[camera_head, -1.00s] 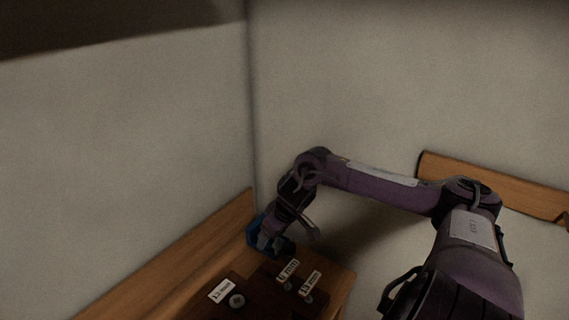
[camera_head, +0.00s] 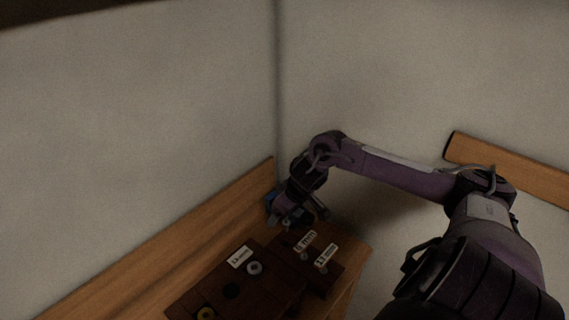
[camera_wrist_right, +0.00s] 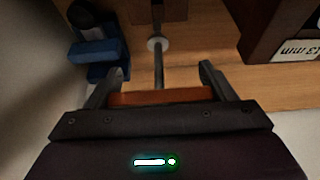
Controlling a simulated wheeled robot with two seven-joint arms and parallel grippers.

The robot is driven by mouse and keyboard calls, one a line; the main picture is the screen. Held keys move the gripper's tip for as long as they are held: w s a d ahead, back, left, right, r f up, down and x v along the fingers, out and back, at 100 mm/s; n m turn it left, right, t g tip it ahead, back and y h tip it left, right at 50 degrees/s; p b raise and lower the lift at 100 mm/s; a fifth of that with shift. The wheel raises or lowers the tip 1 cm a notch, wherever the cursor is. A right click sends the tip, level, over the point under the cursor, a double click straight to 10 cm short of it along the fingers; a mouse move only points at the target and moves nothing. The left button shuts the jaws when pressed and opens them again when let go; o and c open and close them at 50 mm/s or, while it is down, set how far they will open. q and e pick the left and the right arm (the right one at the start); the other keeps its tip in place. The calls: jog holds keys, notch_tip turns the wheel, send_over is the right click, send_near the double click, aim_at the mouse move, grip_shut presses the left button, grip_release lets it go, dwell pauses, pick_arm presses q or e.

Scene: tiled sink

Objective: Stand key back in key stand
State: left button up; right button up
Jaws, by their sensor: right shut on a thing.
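My right gripper (camera_wrist_right: 160,82) is shut on the orange-brown handle bar of the key (camera_wrist_right: 160,97), which lies crosswise between the fingers. The key's thin metal shaft points away from the gripper, with a pale round collar on or around it. I cannot tell whether its tip touches anything. The dark wooden key stand (camera_head: 270,291) has white size labels and pale rings; part of it shows at upper right in the wrist view (camera_wrist_right: 262,25). In the head view my right gripper (camera_head: 284,214) is behind the stand near the corner, and the key there is hidden or too dark. My left gripper is out of view.
A blue object (camera_wrist_right: 98,50) with a black part lies left of the fingers in the wrist view. The wooden counter (camera_head: 350,262) ends at right. Pale walls meet in a corner close behind my gripper, with a wooden strip (camera_head: 170,240) along the left wall.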

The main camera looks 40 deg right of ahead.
aim_at(284, 222)
notch_tip(284, 222, down, 3)
jog(key=shift+f+b, duration=0.1)
jog(key=shift+b, duration=0.55)
jog(key=shift+f+b, duration=0.5)
jog(key=shift+f, duration=0.5)
jog(key=shift+p, duration=0.45)
jog(key=shift+p, duration=0.45)
dwell(0.4)
jog(key=shift+p, duration=0.4)
jog(key=shift+f+b, duration=1.2)
jog(key=shift+f, duration=1.15)
